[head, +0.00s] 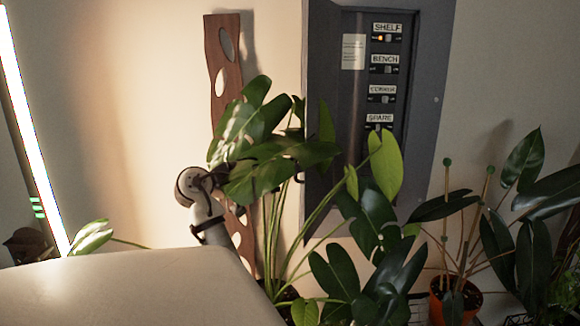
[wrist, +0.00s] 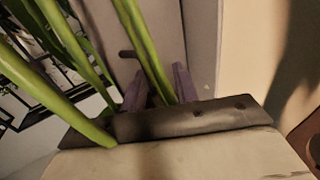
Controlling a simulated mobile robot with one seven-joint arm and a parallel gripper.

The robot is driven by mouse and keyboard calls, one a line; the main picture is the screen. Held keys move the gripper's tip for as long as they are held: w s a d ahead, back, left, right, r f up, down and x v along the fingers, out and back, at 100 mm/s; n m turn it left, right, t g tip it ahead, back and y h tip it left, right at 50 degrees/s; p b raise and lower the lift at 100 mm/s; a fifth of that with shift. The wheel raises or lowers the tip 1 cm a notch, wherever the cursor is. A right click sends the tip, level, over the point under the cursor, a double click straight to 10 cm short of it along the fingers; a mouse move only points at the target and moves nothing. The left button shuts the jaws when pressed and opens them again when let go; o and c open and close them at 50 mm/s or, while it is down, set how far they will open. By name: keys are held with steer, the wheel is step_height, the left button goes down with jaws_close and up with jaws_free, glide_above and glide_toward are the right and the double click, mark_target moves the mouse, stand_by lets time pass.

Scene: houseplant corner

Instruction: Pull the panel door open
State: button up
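The grey panel door (head: 320,70) stands swung open to the left of the panel box (head: 425,120), showing labelled switches inside. In the wrist view, a grey surface, likely the door (wrist: 202,45), lies beyond my gripper (wrist: 160,75). In the head view, leaves hide my gripper and most of the handle.
A large leafy plant (head: 270,160) stands in front of the door and my arm. Its stems (wrist: 145,45) cross the wrist view. A perforated wooden board (head: 222,70) hangs on the wall at left. An orange pot (head: 455,300) with a plant stands at right.

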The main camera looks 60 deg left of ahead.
steer(key=s+d+b, duration=0.1)
steer(key=s+b, duration=0.4)
steer(key=s, duration=0.8)
steer(key=shift+s+d, duration=0.15)
steer(key=shift+s, duration=0.25)
